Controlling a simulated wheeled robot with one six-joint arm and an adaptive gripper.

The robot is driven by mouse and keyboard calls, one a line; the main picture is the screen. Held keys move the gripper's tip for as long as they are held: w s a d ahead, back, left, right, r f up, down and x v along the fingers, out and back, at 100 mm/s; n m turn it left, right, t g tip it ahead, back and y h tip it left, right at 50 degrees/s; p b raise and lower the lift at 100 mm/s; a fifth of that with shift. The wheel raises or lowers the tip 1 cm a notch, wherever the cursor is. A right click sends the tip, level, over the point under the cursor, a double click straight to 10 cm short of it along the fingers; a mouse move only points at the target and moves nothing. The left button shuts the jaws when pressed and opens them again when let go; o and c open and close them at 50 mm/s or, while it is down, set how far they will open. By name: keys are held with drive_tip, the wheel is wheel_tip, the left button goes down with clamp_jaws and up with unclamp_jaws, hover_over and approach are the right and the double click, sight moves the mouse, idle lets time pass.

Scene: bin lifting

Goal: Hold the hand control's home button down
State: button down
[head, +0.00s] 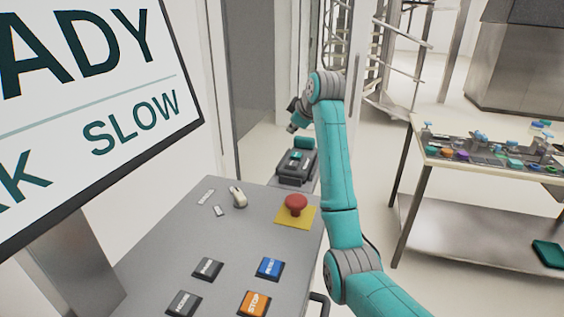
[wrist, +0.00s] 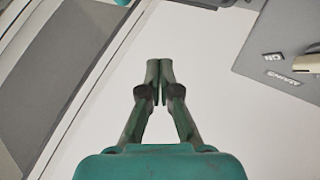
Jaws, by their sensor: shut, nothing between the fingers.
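The hand control seems to be the dark grey box (head: 296,166) with teal parts on top, just past the far end of the grey console in the head view. Its button labels are too small to read, so I cannot tell which one is home. My gripper (head: 293,127) is above and behind the box in the head view, apart from it. In the wrist view my gripper (wrist: 160,68) shows its two fingers together, with nothing between them. Only a teal edge (wrist: 122,2) shows at the top of the wrist view, possibly part of the hand control.
The console (head: 160,240) carries a red mushroom button (head: 296,203) on a yellow plate, a beige switch (head: 238,196), a blue button (head: 270,268) and an orange STOP button (head: 254,303). A large screen (head: 90,110) stands left. A cluttered workbench (head: 480,175) stands right.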

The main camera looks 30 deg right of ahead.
sight(292, 164)
drive_tip(key=shift+a, duration=0.1)
drive_tip(key=shift+f, duration=4.4)
drive_tip(key=shift+f, duration=0.15)
drive_tip(key=shift+f, duration=0.3)
